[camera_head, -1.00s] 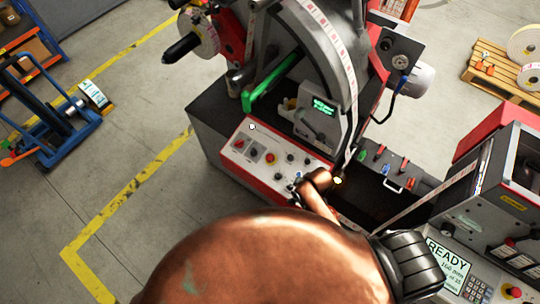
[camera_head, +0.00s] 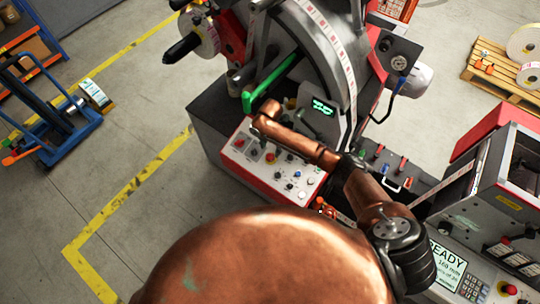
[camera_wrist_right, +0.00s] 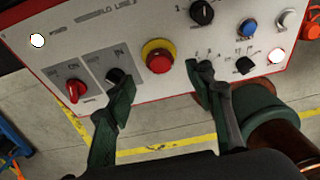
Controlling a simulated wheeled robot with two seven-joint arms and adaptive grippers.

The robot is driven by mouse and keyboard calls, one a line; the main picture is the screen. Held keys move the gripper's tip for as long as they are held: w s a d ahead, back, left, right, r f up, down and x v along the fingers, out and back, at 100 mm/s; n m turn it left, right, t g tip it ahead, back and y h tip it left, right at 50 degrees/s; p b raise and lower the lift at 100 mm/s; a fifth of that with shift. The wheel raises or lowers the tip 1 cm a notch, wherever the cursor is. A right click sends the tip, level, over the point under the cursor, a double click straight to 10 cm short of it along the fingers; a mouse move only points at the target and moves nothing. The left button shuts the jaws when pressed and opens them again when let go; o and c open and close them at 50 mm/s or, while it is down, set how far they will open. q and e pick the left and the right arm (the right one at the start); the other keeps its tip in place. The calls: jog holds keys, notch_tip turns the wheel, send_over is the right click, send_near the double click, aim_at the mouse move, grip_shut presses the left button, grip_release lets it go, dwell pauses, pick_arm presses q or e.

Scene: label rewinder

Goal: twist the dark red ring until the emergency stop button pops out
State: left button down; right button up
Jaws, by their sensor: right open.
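The emergency stop button (camera_wrist_right: 159,58) is a red mushroom head on a yellow round base, set in the white control panel (camera_wrist_right: 120,45). A darker red band seems to run around its head. No contact shows, and the depth between fingertips and button is hard to judge. In the head view its fingers are mostly hidden by my copper wrist. My left gripper is out of view.
A red selector (camera_wrist_right: 73,91) and a black selector (camera_wrist_right: 116,77) sit left of the button. A black knob (camera_wrist_right: 202,11), a blue button (camera_wrist_right: 247,28) and other controls lie to the right. A green bar (camera_head: 268,82) stands behind the panel.

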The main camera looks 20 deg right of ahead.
aim_at(270, 156)
notch_tip(270, 156, down, 7)
jog(key=shift+r+p, duration=0.2)
jog(key=shift+p, duration=0.1)
jog(key=shift+c, duration=0.6)
jog(key=c, duration=1)
jog(key=shift+c, duration=0.2)
